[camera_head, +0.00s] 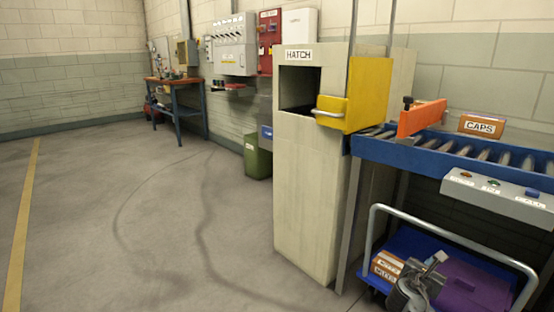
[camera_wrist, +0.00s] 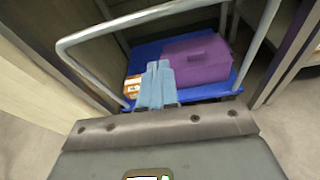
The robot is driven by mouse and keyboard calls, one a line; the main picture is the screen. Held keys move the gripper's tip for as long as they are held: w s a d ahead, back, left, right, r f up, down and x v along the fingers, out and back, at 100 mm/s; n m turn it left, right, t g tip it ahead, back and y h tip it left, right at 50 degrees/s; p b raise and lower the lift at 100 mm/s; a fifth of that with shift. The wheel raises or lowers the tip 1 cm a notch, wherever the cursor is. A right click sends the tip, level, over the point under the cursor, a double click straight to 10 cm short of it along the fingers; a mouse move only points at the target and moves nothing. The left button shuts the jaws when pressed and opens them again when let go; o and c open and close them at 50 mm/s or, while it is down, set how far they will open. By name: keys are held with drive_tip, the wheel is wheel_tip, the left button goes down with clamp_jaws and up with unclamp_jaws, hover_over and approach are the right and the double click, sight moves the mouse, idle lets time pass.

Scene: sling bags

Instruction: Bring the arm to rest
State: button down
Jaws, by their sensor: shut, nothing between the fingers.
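My gripper (camera_head: 438,259) shows at the lower right of the head view, over the blue cart (camera_head: 370,274). In the wrist view my gripper's two pale blue fingers (camera_wrist: 158,68) lie together, shut with nothing between them. Beyond the fingers are the blue cart deck (camera_wrist: 148,52), a purple case (camera_wrist: 197,60) and an orange-brown box (camera_wrist: 132,86). The fingers hide part of the deck. I cannot tell from these views how far the fingertips are from the case.
The cart's grey handle (camera_head: 440,228) arches close to my arm. Above is a blue roller conveyor (camera_head: 430,158) with an orange gate (camera_head: 420,118) and a CAPS box (camera_head: 482,126). A beige hatch cabinet (camera_head: 312,190) with an open yellow door (camera_head: 367,95) stands left. Floor left is clear.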

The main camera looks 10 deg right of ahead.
drive_tip(key=s+a+f+m+t+y, duration=0.1)
drive_tip(key=s+a+f+m+y, duration=0.4)
drive_tip(key=s+a+f, duration=0.9)
drive_tip(key=s+a+r+m+t+y, duration=0.15)
drive_tip(key=s+a+m, duration=0.3)
drive_tip(key=s, duration=0.65)
drive_tip(key=s+a+r+m+y, duration=0.25)
drive_tip(key=s+a, duration=0.25)
drive_tip(key=s, duration=0.5)
drive_tip(key=s+a+r+m+t+y, duration=0.25)
drive_tip(key=s+r+m, duration=0.75)
drive_tip(key=s+r, duration=0.7)
wheel_tip(320, 180, up, 20)
drive_tip(key=s+m+p, duration=0.2)
drive_tip(key=p, duration=1.1)
drive_tip(key=shift+f+m, duration=0.2)
drive_tip(key=shift+m, duration=0.1)
drive_tip(key=shift+s+y, duration=0.1)
drive_tip(key=shift+y, duration=0.15)
